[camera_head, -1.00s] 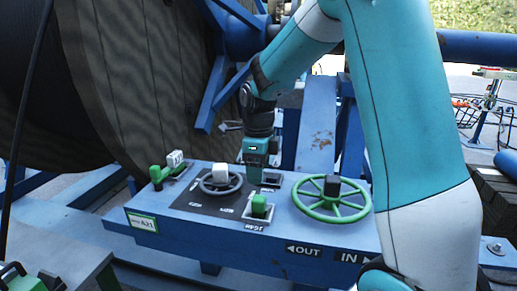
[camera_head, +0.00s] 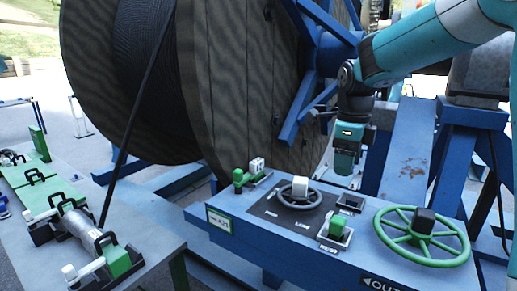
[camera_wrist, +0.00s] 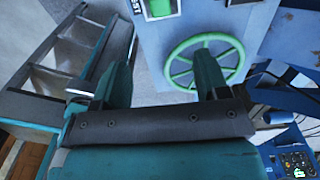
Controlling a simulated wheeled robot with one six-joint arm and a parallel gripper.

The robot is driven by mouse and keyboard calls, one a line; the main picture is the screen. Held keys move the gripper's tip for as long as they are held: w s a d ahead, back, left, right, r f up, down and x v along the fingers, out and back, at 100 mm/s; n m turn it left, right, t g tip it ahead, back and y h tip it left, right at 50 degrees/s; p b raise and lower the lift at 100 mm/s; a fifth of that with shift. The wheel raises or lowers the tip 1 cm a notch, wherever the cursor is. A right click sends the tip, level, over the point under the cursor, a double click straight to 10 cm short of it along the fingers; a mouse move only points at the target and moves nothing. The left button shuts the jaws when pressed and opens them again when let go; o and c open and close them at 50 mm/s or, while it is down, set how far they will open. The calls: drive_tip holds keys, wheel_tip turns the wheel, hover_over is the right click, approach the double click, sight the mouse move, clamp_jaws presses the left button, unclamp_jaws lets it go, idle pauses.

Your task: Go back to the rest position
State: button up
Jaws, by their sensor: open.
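My gripper (camera_head: 346,165) hangs above the back of the blue control panel (camera_head: 300,241) in the head view, clear of its controls. In the wrist view my gripper (camera_wrist: 165,82) shows two teal fingers wide apart with nothing between them. The green handwheel (camera_head: 422,235) is at the panel's right; it also shows beyond the fingers in the wrist view (camera_wrist: 226,50). A grey handwheel with a white block (camera_head: 300,190) sits mid-panel. A green-and-white lever (camera_head: 248,173) is at the left, and a green switch (camera_head: 336,228) at the front.
A large cable reel (camera_head: 235,80) stands behind the panel at the left. A bench with green clamps (camera_head: 118,258) is at the lower left. A blue slanted beam (camera_head: 407,150) and a frame rise behind the panel. A cable runs down past the reel.

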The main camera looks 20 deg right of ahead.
drive_tip(key=s+a+f+n+y, duration=0.2)
drive_tip(key=s+a+n, duration=0.9)
drive_tip(key=n, duration=0.6)
drive_tip(key=s+a+f+n+y+b, duration=0.1)
drive_tip(key=s+a+f+n+y, duration=0.1)
drive_tip(key=s+a+n, duration=0.9)
drive_tip(key=n, duration=0.7)
drive_tip(key=shift+s+a+n+b, duration=0.15)
drive_tip(key=shift+a+n+b, duration=0.05)
drive_tip(key=shift+n+b, duration=0.1)
drive_tip(key=shift+f, duration=0.1)
drive_tip(key=shift+c, duration=0.5)
